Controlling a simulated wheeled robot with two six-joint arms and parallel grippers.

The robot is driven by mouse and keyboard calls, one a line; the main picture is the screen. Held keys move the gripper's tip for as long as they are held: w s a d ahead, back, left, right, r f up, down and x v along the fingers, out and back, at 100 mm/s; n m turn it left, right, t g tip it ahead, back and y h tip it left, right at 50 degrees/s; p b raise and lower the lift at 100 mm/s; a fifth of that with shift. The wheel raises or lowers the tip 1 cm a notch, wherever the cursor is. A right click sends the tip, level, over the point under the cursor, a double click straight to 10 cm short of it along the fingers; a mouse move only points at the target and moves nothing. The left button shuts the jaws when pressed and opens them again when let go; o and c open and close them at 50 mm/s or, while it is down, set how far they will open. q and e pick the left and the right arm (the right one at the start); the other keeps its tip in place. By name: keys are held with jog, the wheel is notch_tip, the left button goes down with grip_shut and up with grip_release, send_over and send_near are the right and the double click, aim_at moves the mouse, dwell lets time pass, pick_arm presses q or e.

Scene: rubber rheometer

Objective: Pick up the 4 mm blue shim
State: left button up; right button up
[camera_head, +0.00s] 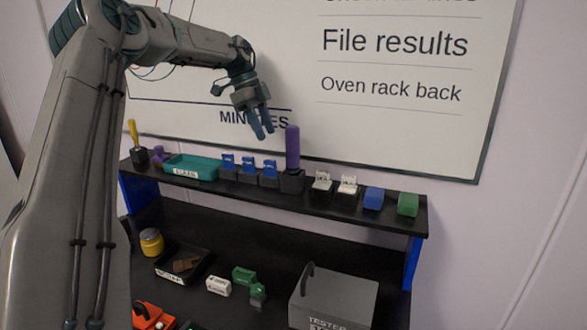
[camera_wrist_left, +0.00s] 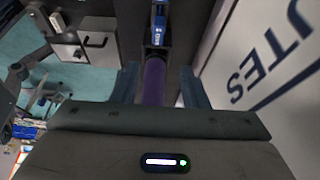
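Three blue pieces stand in a row on black holders on the upper shelf: a left one (camera_head: 228,161), a middle one (camera_head: 248,164) and a right one (camera_head: 269,167). Their markings are too small to read, so I cannot tell which is the 4 mm shim. My left gripper (camera_head: 264,136) hangs above the shelf, over the right blue piece and the purple cylinder, touching nothing visible. In the left wrist view its two fingers are apart, with the purple cylinder (camera_wrist_left: 154,82) seen between them and a blue piece (camera_wrist_left: 157,36) beyond. My right gripper is not in view.
The tall purple cylinder (camera_head: 292,147) stands right of the blue pieces. A teal tray (camera_head: 192,160) lies left of them. White pieces (camera_head: 347,184), a blue block (camera_head: 373,199) and a green block (camera_head: 408,205) stand further right. A whiteboard (camera_head: 300,100) is behind.

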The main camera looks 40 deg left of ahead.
aim_at(269, 160)
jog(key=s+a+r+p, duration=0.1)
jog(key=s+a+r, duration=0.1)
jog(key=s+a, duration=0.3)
pick_arm(q)
jog(key=f, duration=0.4)
jog(key=shift+s+d+f+p, duration=0.15)
jog(key=shift+s+d+p, duration=0.15)
jog(key=shift+s+p, duration=0.1)
jog(key=shift+w+d+f+p, duration=0.25)
jog(key=shift+f+p, duration=0.15)
jog(key=shift+p, duration=0.1)
jog(key=shift+w+d+f+p, duration=0.1)
jog(key=shift+w+f+p, duration=0.1)
jog(key=shift+f+p, duration=0.25)
notch_tip(269, 160, down, 2)
jog(key=shift+s+p, duration=0.1)
jog(key=shift+p, duration=0.55)
jog(key=shift+f, duration=0.4)
jog(key=shift+d+f, duration=0.15)
jog(key=shift+f, duration=0.1)
jog(key=shift+d, duration=0.1)
jog(key=shift+c, duration=1.3)
grip_shut()
jog(key=shift+r, duration=0.1)
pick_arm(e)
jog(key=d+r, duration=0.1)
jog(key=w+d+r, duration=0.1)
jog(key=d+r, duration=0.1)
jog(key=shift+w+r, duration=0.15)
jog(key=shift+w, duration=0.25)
